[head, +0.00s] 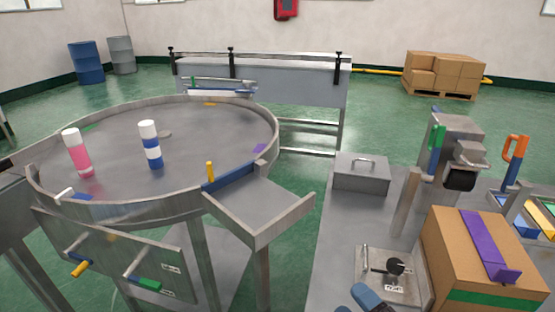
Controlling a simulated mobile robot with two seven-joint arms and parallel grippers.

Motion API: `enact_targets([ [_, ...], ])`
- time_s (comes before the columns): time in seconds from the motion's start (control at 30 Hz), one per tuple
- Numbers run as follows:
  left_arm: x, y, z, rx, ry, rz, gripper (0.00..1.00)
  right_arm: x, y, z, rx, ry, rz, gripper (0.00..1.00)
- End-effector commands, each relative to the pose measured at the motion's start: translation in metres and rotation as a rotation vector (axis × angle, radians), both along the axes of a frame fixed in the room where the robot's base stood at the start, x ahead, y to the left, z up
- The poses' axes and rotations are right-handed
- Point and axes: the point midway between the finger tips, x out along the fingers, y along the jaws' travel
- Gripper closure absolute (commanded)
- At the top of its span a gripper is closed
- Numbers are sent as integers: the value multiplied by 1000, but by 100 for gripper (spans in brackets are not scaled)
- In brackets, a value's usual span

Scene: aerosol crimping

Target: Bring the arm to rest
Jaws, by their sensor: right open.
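My right gripper (357,302) shows only in part at the bottom edge of the head view, as blue-grey finger pieces with a gap between them. It is open, and I see nothing between the fingers. It is just in front of a metal plate with a black knob (396,266) and left of a cardboard box (470,262). The rest of the right arm is out of the frame. My left gripper is not in view.
A round metal table (200,130) at the left holds a pink-and-white can (77,155) and a blue-and-white can (151,146), both upright. A grey machine (455,145) and a lidded metal box (361,174) stand on the right bench.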

Motion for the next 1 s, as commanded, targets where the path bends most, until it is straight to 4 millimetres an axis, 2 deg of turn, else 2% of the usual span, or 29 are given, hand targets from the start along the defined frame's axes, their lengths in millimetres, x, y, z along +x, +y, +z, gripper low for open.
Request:
enact_targets([
  [0.03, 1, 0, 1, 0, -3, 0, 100, -6, -17, -20, 105, 133, -79, 29],
  [0.13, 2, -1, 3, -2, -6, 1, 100, -22, -51, -60, 324, 379, -233, 29],
  [0.2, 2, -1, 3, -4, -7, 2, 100, -39, -74, -88, 482, 537, -348, 29],
  [0.3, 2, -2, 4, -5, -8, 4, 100, -70, -100, -125, 692, 724, -502, 29],
  [0.43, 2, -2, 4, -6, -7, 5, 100, -106, -121, -157, 894, 882, -657, 29],
  [0.5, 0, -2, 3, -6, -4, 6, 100, -120, -127, -167, 963, 930, -710, 29],
  [0.63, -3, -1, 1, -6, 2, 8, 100, -132, -132, -176, 1027, 971, -757, 29],
  [1.0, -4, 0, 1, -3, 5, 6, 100, -133, -132, -177, 1031, 974, -760, 29],
])
